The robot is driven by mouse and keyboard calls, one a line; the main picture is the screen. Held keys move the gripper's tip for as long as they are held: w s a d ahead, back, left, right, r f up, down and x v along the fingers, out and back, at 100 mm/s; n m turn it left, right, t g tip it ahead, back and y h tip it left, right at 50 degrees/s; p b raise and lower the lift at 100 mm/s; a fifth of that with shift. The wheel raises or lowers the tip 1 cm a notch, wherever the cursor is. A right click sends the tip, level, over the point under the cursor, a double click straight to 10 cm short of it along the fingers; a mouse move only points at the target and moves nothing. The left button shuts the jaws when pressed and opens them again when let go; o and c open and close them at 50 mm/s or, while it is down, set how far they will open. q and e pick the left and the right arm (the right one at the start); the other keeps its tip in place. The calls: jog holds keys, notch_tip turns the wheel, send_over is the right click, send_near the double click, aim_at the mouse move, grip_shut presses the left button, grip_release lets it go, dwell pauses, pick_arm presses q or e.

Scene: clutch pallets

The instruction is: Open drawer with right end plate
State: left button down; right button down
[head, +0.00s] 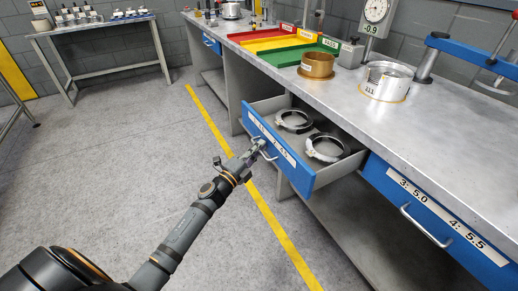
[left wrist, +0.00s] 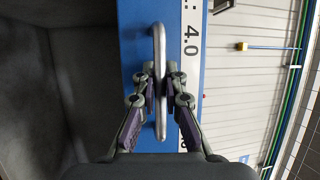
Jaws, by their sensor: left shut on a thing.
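The open drawer (head: 310,182) has a blue front with a white label strip, and it is pulled out from under the bench. Two ring-shaped plates (head: 326,148) with metal rims lie inside it, one behind the other. My left gripper (head: 257,150) is shut on the drawer's metal handle (head: 268,153). In the left wrist view the fingers (left wrist: 164,85) close on both sides of the handle bar (left wrist: 159,45), beside a label reading 4.0. My right gripper is not in view.
A shut blue drawer (head: 428,215) labelled 3: 5.0 and 4: 5.5 is to the right. The floor (head: 120,160) at left is clear.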

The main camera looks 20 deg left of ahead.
pick_arm(q)
jog(key=c, duration=1.5)
grip_release()
jog(key=shift+o, duration=0.5)
jog(key=v, duration=1.2)
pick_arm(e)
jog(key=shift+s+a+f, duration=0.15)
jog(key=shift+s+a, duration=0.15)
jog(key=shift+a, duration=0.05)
